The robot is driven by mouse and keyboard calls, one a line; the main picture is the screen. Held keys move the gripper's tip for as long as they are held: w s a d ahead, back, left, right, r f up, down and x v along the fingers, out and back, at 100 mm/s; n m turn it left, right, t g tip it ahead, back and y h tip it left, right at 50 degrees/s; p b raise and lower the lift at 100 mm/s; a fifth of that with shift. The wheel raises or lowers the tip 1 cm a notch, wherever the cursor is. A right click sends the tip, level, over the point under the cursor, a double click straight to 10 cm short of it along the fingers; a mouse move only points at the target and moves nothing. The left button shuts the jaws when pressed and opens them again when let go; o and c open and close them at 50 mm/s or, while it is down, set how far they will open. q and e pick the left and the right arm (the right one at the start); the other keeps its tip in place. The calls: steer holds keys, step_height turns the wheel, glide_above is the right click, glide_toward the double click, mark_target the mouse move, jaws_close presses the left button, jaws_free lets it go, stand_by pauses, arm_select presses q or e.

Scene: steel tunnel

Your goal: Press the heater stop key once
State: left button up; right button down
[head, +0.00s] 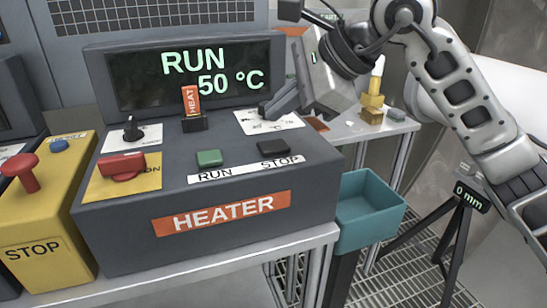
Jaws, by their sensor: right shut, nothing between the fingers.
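The heater panel (110,225) is a dark grey console on a bench, with an orange HEATER label (221,213) on its front. Its black stop key (274,147) sits at the right of the sloped top, above the word STOP. The green run key (209,158) is to its left. The display (185,85) reads RUN and 50 °C. My right gripper (268,109) is shut and empty, its fingertips over the white plate behind the stop key, apart from the key. It hides part of that plate. My left gripper is not in view.
A red switch (122,166), a black knob (132,129) and an orange HEAT tag (191,101) are on the panel. A yellow STOP box (45,215) with a red button stands left. A teal bin (370,207) is at the right. A tripod (460,235) stands beyond it.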

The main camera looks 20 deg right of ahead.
mark_target(263, 141)
step_height(263, 141, down, 2)
steer(key=shift+f+b, duration=0.2)
steer(key=shift+b, duration=0.5)
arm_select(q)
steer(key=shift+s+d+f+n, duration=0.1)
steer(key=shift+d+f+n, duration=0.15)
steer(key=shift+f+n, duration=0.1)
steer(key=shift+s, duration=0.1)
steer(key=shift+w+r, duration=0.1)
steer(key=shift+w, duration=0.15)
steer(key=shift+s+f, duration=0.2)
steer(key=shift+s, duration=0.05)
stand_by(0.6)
arm_select(e)
steer(key=shift+f+b, duration=0.5)
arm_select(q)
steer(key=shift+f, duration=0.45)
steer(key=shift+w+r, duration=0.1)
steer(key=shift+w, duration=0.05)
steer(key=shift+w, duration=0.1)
arm_select(e)
steer(key=shift+f, duration=0.1)
